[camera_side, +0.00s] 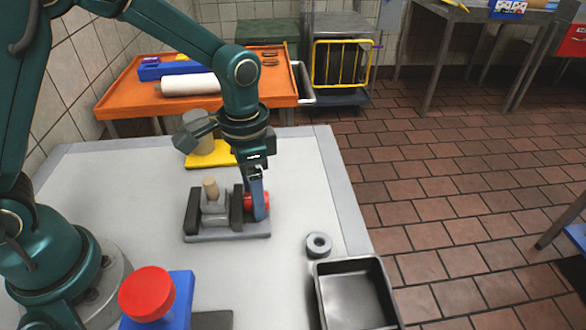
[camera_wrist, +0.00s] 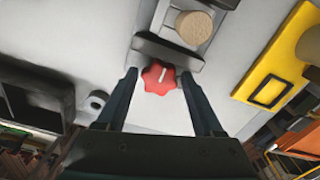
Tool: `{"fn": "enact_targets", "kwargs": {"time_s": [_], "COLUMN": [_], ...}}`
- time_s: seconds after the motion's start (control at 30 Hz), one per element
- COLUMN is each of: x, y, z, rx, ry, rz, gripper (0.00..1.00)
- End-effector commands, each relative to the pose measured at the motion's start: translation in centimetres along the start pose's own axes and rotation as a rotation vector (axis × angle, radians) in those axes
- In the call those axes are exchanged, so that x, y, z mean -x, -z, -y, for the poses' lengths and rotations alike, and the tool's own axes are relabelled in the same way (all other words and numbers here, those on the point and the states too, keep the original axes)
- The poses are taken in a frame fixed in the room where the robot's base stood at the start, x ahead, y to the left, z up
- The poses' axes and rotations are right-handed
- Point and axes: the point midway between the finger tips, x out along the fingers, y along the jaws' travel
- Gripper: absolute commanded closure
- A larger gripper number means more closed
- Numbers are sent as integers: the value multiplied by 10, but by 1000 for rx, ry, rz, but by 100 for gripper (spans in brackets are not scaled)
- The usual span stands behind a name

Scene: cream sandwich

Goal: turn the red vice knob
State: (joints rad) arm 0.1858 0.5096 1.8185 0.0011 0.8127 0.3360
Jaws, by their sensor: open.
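The red vice knob (camera_wrist: 159,78) shows in the wrist view as a lobed disc with a pale mark, at the end of the dark vice (camera_wrist: 168,50). In the side view the knob (camera_side: 249,200) is partly hidden behind my gripper (camera_side: 259,212). The vice (camera_side: 237,210) sits on a grey base plate on the table and holds a grey block with a tan cylinder (camera_side: 210,188) upright on it. My gripper (camera_wrist: 160,84) is open, with one finger on each side of the knob. I cannot tell whether the fingers touch it.
A grey ring (camera_side: 319,245) and a black tray (camera_side: 355,292) lie at the right of the white table (camera_side: 110,190). A red round button (camera_side: 147,290) on a blue box stands in front. A yellow plate (camera_side: 212,155) lies behind the vice.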

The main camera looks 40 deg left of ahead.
Motion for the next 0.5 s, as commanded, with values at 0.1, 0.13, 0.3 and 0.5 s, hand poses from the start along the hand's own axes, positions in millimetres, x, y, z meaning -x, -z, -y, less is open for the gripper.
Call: {"fn": "enact_targets", "kwargs": {"time_s": [0.1,0.13,0.3,0.5], "x": [0,0,0,1], "y": [0,0,0,0], "z": [0,0,0,0], "rx": [0,0,-2,-120], "ry": [0,0,0,-1], "rz": [0,0,0,0], "gripper": [47,58,100,100]}}
